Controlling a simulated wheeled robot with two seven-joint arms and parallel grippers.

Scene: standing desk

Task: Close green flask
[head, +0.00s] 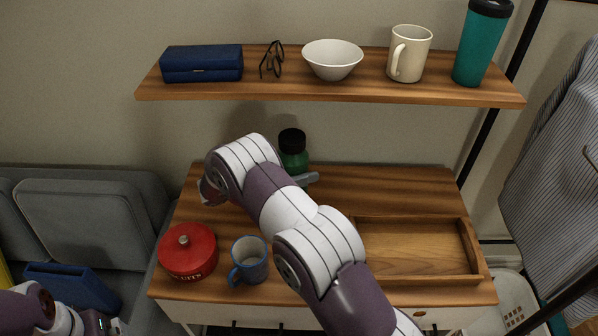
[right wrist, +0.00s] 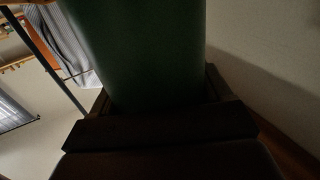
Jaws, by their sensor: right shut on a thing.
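The green flask (head: 293,160) stands upright at the back of the desk, with a black lid (head: 291,140) on its top. My right gripper (head: 308,180) is at the flask's lower body, partly hidden behind my own forearm. It is shut on the flask. In the right wrist view the flask's green side (right wrist: 150,50) fills the middle, between the dark fingers. My left gripper (head: 108,325) is at the bottom left corner, cut off by the frame edge, so its jaws cannot be judged.
The desk holds a red lidded pot (head: 187,252), a blue mug (head: 249,262) and an empty wooden tray (head: 470,262). The shelf (head: 300,92) above holds a blue case (head: 202,64), glasses (head: 272,60), a white bowl (head: 332,60), a cream mug (head: 412,55) and a teal tumbler (head: 480,45).

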